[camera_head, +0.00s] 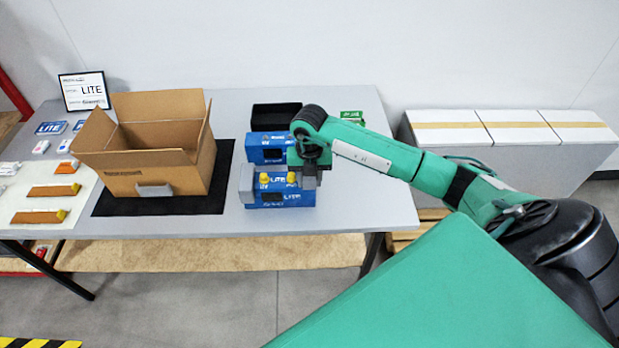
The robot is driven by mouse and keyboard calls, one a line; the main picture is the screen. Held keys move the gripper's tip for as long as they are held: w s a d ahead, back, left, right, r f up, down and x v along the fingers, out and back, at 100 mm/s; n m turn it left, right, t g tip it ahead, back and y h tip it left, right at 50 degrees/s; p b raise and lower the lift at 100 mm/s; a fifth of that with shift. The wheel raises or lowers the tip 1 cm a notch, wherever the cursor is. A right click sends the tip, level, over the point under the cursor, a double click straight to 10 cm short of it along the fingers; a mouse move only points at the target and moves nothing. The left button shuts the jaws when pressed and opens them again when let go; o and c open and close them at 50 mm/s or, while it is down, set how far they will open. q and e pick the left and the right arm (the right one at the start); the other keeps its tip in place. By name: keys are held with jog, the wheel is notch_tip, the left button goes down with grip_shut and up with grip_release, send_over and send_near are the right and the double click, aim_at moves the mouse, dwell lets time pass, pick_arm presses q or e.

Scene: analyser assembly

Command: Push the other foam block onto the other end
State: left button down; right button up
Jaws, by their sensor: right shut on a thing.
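A blue analyser box (285,198) marked LITE lies near the table's front edge, with two yellow parts (264,179) on top. A grey foam block (246,184) sits at its left end. My right gripper (309,172) is over the right end of the box, pointing down. It is shut on a grey block (311,182), which looks like the other foam block and is partly hidden by the fingers. The block is at the box's right end; I cannot tell how far on it is. My left gripper is out of view.
An open cardboard box (158,178) stands on a black mat (222,190) to the left. A second blue box (265,140) and a black tray (276,115) are behind. The table (370,200) is clear on the right. White-topped boxes (515,125) stand beyond it.

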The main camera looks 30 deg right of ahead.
jog(key=shift+f+b, duration=0.85)
jog(key=shift+f, duration=0.25)
dwell(1.0)
jog(key=o, duration=1)
jog(key=shift+o, duration=0.2)
jog(key=shift+r+p, duration=2.1)
jog(key=shift+r, duration=1.45)
